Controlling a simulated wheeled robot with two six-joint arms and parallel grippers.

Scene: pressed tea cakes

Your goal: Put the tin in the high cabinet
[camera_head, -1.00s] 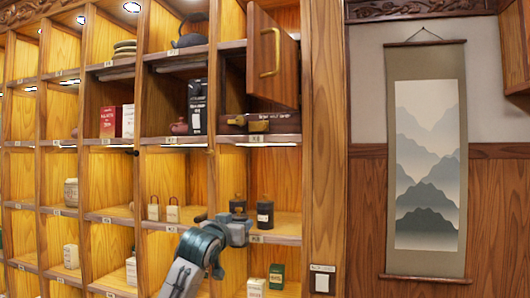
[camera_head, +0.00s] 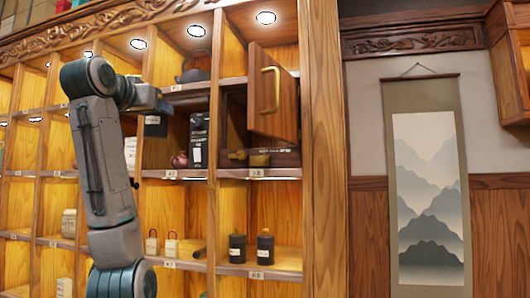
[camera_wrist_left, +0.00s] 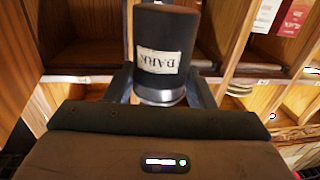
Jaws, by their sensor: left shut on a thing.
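A black tin (camera_head: 155,125) with a white label is held upside down or tilted by my left gripper (camera_head: 158,103), in front of the upper shelves. In the left wrist view the tin (camera_wrist_left: 165,45), its label reading "DARK", sits between the fingers (camera_wrist_left: 160,90), which are shut on it. The high cabinet (camera_head: 234,110) is right of the tin, with its wooden door (camera_head: 285,95) and brass handle standing open. Its dark inside is partly hidden behind the door. My right gripper is not in view.
Two black tins (camera_head: 237,248) (camera_head: 265,248) stand on a lower shelf. A black box (camera_head: 199,140) and a small reddish teapot (camera_head: 180,160) are in the compartment by the held tin. A dark teapot (camera_head: 192,67) sits above. Upright dividers separate the compartments.

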